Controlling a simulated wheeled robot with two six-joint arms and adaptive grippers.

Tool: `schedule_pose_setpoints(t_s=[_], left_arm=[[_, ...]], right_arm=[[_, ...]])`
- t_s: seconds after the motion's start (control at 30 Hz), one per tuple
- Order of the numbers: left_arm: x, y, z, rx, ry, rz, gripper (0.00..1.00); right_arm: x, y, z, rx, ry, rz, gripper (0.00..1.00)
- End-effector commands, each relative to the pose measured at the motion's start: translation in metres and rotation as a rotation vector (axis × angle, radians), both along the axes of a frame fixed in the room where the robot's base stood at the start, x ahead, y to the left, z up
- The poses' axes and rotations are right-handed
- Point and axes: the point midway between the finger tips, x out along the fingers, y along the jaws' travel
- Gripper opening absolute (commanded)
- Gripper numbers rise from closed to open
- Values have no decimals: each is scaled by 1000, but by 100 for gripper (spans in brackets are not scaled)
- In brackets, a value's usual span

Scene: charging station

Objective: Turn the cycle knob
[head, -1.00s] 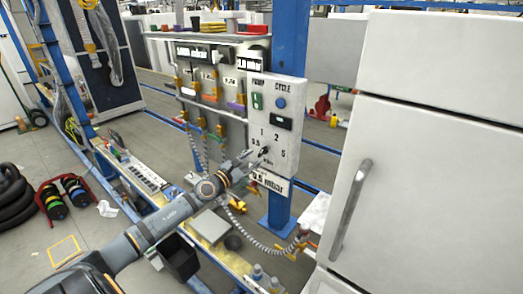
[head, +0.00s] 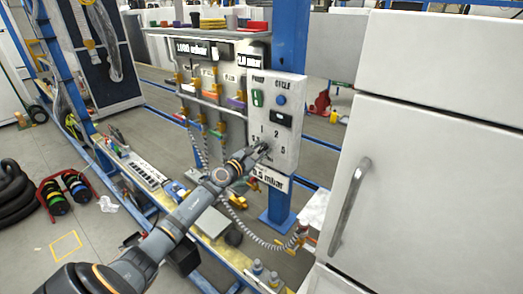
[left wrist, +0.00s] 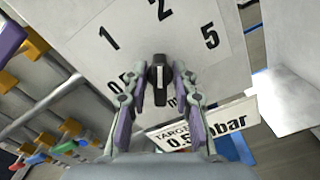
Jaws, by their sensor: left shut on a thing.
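The cycle knob (left wrist: 159,78) is a small black knob with a pale pointer line, on the white control panel (head: 287,160). It sits among the marks 1, 2, 5 and a partly covered 0.5. My left gripper (left wrist: 160,75) is shut on the knob, one finger on each side, in the left wrist view. In the head view the left gripper (head: 262,150) reaches the lower part of the panel and largely hides the knob. Above the knob are a green switch (head: 257,98), a blue button (head: 281,100) and a dark display (head: 281,118). My right gripper is not in view.
A sign reading 0.5 mbar (head: 268,178) hangs just below the panel. A white cabinet (head: 430,180) with a metal handle stands close on the right. Colored valves and a coiled hose (head: 250,232) lie left of and below the panel. Floor at the left is partly clear.

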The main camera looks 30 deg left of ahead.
Motion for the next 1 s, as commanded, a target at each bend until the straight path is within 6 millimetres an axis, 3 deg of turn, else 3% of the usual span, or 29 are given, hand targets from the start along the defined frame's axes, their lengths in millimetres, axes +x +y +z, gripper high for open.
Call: schedule_pose_setpoints(t_s=[0.47,1.0], left_arm=[[0,0,1,-136,12,0,0],[0,1,1,-632,51,1,0]], right_arm=[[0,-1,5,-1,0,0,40],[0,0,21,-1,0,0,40]])
